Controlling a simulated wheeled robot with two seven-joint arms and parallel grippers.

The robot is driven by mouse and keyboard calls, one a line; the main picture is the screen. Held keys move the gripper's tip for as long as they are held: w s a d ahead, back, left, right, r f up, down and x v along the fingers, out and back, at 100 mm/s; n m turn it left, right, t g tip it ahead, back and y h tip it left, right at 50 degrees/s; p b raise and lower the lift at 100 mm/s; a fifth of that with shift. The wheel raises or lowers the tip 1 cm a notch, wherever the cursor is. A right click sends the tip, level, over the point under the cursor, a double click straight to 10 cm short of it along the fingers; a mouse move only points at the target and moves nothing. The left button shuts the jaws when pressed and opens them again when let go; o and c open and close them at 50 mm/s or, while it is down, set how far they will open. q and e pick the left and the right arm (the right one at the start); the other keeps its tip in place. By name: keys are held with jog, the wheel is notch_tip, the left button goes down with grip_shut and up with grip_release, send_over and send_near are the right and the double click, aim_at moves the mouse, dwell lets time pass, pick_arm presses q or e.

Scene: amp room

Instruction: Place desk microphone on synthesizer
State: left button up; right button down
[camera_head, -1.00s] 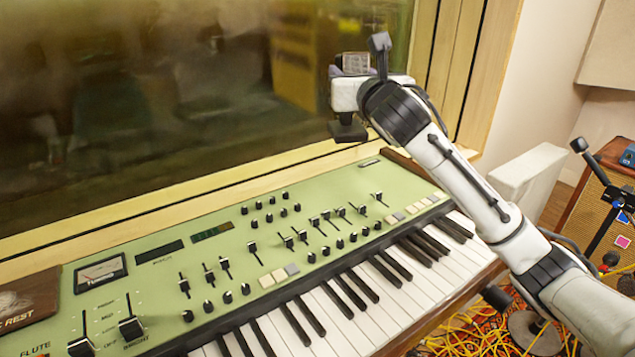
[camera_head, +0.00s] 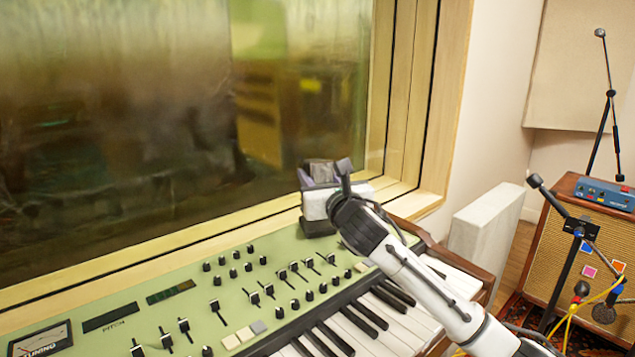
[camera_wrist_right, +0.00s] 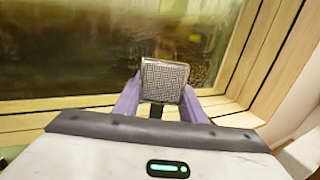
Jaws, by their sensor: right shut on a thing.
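The desk microphone has a square silver mesh head and a dark stem in the right wrist view (camera_wrist_right: 164,80). Its black base (camera_head: 318,227) shows in the head view, below my right gripper (camera_head: 321,174). The right gripper's purple fingers (camera_wrist_right: 160,103) are shut on the microphone, one on each side. The microphone looks upright, at the rear right part of the green synthesizer (camera_head: 232,290). I cannot tell whether its base touches the panel. My right forearm hides part of the synthesizer's right end and keys. My left gripper is not in view.
A window with a wooden frame (camera_head: 395,110) stands close behind the synthesizer. Sliders and knobs (camera_head: 265,290) cover the panel left of the microphone. At right are a pale padded block (camera_head: 487,235), an amplifier (camera_head: 537,262) and a microphone stand (camera_head: 604,130).

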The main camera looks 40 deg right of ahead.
jog(key=shift+r, duration=0.25)
jog(key=c, duration=1.5)
grip_release()
jog(key=shift+f, duration=0.3)
jog(key=o, duration=0.4)
jog(key=shift+r, duration=0.15)
jog(key=p+v, duration=0.1)
jog(key=v, duration=1.1)
